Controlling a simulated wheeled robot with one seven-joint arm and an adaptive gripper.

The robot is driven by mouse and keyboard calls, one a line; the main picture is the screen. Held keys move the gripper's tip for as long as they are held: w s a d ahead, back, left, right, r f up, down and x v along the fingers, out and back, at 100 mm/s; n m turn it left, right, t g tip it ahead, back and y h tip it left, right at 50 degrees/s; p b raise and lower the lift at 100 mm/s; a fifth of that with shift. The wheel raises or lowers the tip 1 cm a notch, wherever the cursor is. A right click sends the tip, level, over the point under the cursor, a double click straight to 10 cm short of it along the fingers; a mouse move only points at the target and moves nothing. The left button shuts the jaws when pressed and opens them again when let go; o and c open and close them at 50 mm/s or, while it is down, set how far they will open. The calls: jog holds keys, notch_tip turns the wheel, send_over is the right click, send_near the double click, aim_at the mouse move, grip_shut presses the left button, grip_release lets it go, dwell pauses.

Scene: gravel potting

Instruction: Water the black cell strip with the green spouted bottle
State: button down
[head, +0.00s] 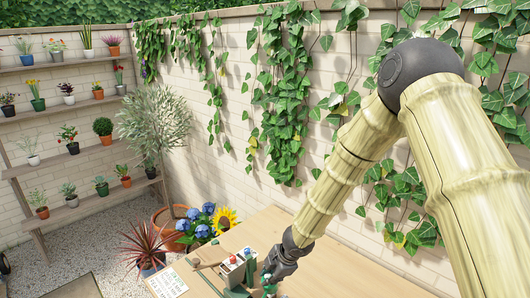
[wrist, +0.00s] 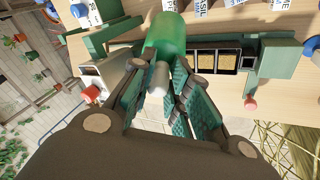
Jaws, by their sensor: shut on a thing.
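My gripper (wrist: 168,82) is shut on the green bottle (wrist: 166,38), whose pale grey spout (wrist: 158,78) points toward the wrist camera. The black cell strip (wrist: 216,62) lies to the right of the bottle in the wrist view. Its visible cells hold tan material, and green blocks stand at its right end and behind it. The fingers hide part of the strip and of the bottle. In the head view my gripper (head: 272,270) is low over the table, and the strip cannot be made out clearly there.
A pale box (head: 234,270) with red and white items stands left of my gripper on the wooden table (head: 340,272). A printed sheet (head: 168,283) lies at the table's left. Potted flowers stand behind the table. The table's right side is clear.

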jog(key=shift+a, duration=0.1)
dwell(0.3)
jog(key=shift+w+d+r+g+p, duration=0.35)
jog(key=shift+d+r+g+p, duration=0.05)
jog(key=shift+p, duration=0.2)
jog(key=shift+w+b, duration=0.1)
jog(key=shift+b, duration=0.2)
jog(key=shift+w+g, duration=0.15)
jog(key=shift+g, duration=0.25)
jog(key=shift+w+d+r+m+g+y, duration=0.1)
jog(key=shift+r+m+g+y, duration=0.2)
jog(key=shift+r, duration=0.05)
jog(key=shift+w+r+g, duration=0.15)
jog(key=shift+w+g, duration=0.15)
jog(key=shift+g, duration=0.3)
